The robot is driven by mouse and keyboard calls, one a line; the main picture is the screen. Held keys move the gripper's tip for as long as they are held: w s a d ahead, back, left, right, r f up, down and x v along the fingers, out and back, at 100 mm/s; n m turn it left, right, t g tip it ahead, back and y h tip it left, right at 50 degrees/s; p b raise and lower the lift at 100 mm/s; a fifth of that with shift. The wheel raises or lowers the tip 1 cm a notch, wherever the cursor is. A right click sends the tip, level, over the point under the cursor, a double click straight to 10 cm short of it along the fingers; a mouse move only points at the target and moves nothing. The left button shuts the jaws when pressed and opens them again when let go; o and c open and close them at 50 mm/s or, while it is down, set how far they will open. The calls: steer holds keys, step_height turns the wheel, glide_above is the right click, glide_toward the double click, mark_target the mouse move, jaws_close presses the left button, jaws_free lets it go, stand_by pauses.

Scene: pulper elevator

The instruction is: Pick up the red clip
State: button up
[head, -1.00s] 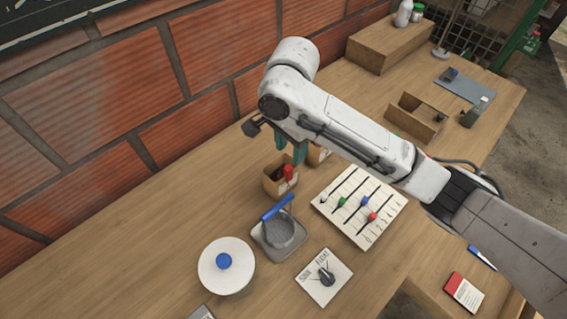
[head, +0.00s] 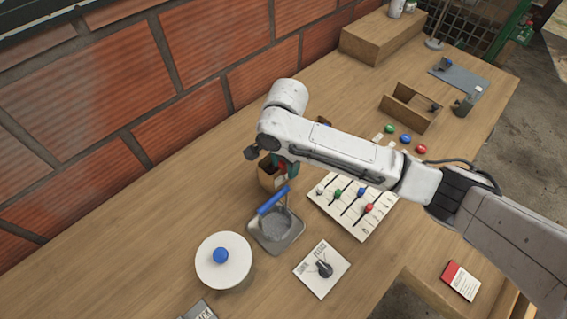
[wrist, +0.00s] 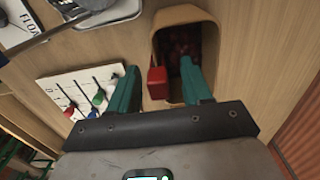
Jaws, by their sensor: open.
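The red clip (wrist: 157,82) sits upright at the rim of a small tan bin (wrist: 205,12), which has dark red contents inside. My gripper (wrist: 159,66) is open in the wrist view, with one teal finger on each side of the clip and visible gaps between. In the head view my gripper (head: 284,166) is low at the bin (head: 267,180), and its fingers and wrist hide most of the clip.
A slider panel (head: 326,207) lies right of the bin. A grey strainer with a blue handle (head: 272,201) stands in front. A white round lid with a blue knob (head: 236,270) and a dial plate (head: 309,278) are nearer. A brick wall (head: 130,90) runs behind.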

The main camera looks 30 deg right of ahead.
steer(key=shift+c, duration=0.5)
jaws_close()
steer(key=shift+r, duration=0.1)
steer(key=shift+r, duration=0.45)
steer(key=s+d+r+p, duration=0.1)
steer(key=s+r+p, duration=0.1)
steer(key=s+r, duration=1)
steer(key=shift+s+p, duration=0.4)
steer(key=shift+s, duration=0.6)
steer(key=shift+s, duration=0.1)
